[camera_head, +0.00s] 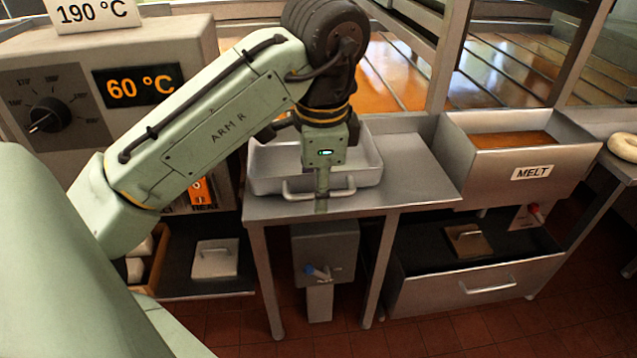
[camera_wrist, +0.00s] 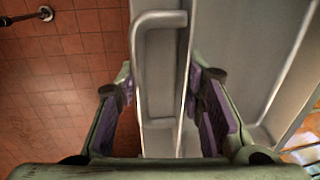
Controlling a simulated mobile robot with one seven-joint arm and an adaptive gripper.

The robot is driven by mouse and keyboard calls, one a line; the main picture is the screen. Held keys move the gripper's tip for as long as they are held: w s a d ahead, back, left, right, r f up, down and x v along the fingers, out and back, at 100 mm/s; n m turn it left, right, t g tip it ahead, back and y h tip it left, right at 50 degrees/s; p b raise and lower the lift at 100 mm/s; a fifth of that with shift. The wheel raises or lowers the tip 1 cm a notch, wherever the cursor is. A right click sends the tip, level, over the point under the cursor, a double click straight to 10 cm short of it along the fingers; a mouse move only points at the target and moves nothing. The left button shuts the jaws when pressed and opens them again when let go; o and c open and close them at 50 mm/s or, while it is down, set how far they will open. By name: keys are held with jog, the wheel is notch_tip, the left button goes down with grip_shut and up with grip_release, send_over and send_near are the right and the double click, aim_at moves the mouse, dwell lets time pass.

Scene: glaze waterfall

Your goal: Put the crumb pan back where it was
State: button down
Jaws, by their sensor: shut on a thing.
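A grey metal pan, the crumb pan (camera_head: 362,174), is at the steel table, with a bar handle (camera_head: 297,192) on its near side. My gripper (camera_head: 322,190) points down at the middle of this handle and is shut on it. In the wrist view the fingers of my gripper (camera_wrist: 161,112) lie on either side of the pale handle (camera_wrist: 138,55), and the pan (camera_wrist: 235,60) fills the area to the right. The finger contact is partly hidden. I cannot tell whether the pan rests on the table or is slightly raised.
The steel table (camera_head: 415,180) has bare top right of the pan. A bin marked MELT (camera_head: 490,180) stands further right, above a drawer (camera_head: 450,292). A control box (camera_head: 60,75) reading 60 °C stands left. A grey box (camera_head: 325,250) is below the table.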

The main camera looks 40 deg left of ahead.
jog(key=shift+f, duration=0.1)
jog(key=c, duration=1.1)
grip_release()
jog(key=shift+o, duration=0.2)
notch_tip(320, 180, up, 12)
jog(key=s+d+p, duration=0.1)
jog(key=p, duration=0.3)
jog(key=shift+d+p, duration=0.2)
jog(key=shift+p, duration=0.1)
jog(key=shift+s, duration=0.15)
